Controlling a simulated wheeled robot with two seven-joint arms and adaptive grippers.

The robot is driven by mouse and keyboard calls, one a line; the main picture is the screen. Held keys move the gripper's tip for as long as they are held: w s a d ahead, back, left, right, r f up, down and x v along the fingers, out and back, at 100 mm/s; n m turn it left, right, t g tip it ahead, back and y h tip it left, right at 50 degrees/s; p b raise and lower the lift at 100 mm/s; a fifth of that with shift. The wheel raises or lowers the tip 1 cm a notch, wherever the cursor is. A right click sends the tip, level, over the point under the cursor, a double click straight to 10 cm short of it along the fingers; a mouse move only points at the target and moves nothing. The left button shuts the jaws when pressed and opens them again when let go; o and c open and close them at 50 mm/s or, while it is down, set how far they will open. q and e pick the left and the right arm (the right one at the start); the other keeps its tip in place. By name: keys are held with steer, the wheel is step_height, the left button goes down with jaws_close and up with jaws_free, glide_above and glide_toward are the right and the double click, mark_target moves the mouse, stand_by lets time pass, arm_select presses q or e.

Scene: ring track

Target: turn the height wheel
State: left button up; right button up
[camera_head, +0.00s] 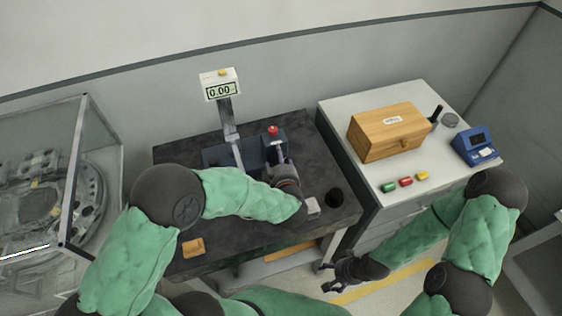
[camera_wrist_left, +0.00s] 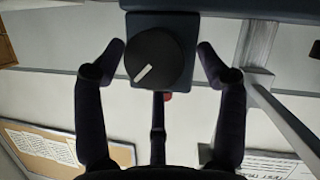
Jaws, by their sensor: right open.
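The height wheel (camera_wrist_left: 148,62) is a round black knob with a white mark, on a dark blue-grey block in the left wrist view. My left gripper (camera_wrist_left: 160,52) is open, with one finger on each side of the wheel and a visible gap to both. In the head view my left gripper (camera_head: 276,165) is at the blue measuring stand (camera_head: 215,157), where hand and arm hide the wheel. The stand's display (camera_head: 221,91) reads 0.00. My right gripper (camera_head: 340,275) is open and empty, low in front of the dark table.
A white cabinet (camera_head: 350,108) at right holds a wooden box (camera_head: 390,131), colored blocks and a blue device (camera_head: 475,146). A glass enclosure (camera_head: 95,150) stands left.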

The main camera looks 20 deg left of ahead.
arm_select(q)
steer(key=shift+f, duration=0.1)
steer(key=shift+s+d, duration=0.1)
steer(key=shift+s, duration=0.1)
steer(key=shift+s+d, duration=0.2)
steer(key=shift+s, duration=0.05)
steer(key=v, duration=1.1)
steer(key=shift+a, duration=0.1)
